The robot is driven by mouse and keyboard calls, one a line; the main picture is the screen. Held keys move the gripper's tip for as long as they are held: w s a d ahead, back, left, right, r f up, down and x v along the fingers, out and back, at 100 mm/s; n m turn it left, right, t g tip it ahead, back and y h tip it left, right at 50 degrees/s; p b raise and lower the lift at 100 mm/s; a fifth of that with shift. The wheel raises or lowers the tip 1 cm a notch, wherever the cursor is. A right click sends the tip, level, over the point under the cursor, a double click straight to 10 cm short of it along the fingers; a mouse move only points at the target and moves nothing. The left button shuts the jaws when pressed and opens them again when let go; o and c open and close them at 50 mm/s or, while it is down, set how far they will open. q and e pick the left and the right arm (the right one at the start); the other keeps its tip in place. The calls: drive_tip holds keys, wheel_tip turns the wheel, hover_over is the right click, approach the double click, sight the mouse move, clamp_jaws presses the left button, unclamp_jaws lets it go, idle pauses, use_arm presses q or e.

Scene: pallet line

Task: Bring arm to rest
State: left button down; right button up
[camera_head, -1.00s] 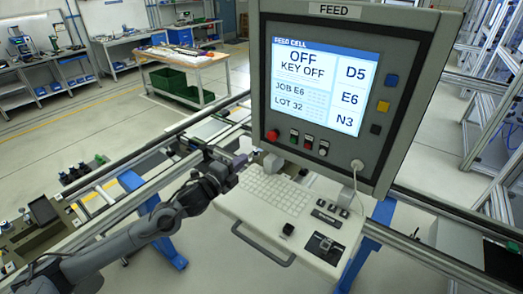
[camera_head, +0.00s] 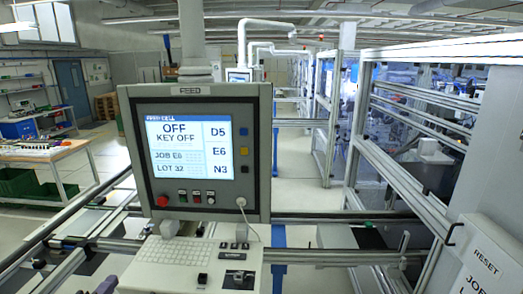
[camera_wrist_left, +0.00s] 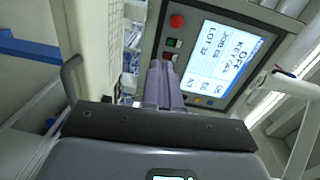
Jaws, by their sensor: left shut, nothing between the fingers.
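My left gripper (camera_wrist_left: 165,84) shows its purple-grey fingers closed together in the left wrist view, with nothing between them. In the head view only a small part of the left gripper (camera_head: 106,285) shows at the bottom edge, left of the keyboard shelf (camera_head: 172,270). The feed panel (camera_head: 200,150) stands upright behind the shelf, and its screen reads OFF, KEY OFF. In the left wrist view the panel (camera_wrist_left: 152,60) appears tilted behind the fingers; a gap or contact cannot be told. My right gripper is not in view.
Metal rails (camera_head: 345,256) run across behind the shelf. A framed enclosure (camera_head: 425,110) and a grey box marked RESET (camera_head: 487,262) stand at the right. A workbench with green bins (camera_head: 20,182) is at the far left. An open aisle floor (camera_head: 302,170) lies beyond the panel.

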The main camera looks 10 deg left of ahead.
use_arm(q)
drive_tip(key=s+d+f+n+g+h+p, duration=0.1)
drive_tip(key=s+d+f+n+g+p, duration=0.35)
drive_tip(key=s+d+f, duration=0.75)
drive_tip(key=s+d+n+g+h+p, duration=0.1)
drive_tip(key=s+d+n+g+p, duration=0.1)
drive_tip(key=s+d+n+g, duration=0.7)
drive_tip(key=s+d, duration=0.3)
drive_tip(key=s, duration=0.3)
drive_tip(key=shift+s+d+f, duration=0.3)
drive_tip(key=shift+s+f, duration=0.1)
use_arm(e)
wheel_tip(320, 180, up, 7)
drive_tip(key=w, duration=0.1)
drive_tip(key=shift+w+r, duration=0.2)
use_arm(q)
drive_tip(key=shift+n, duration=0.25)
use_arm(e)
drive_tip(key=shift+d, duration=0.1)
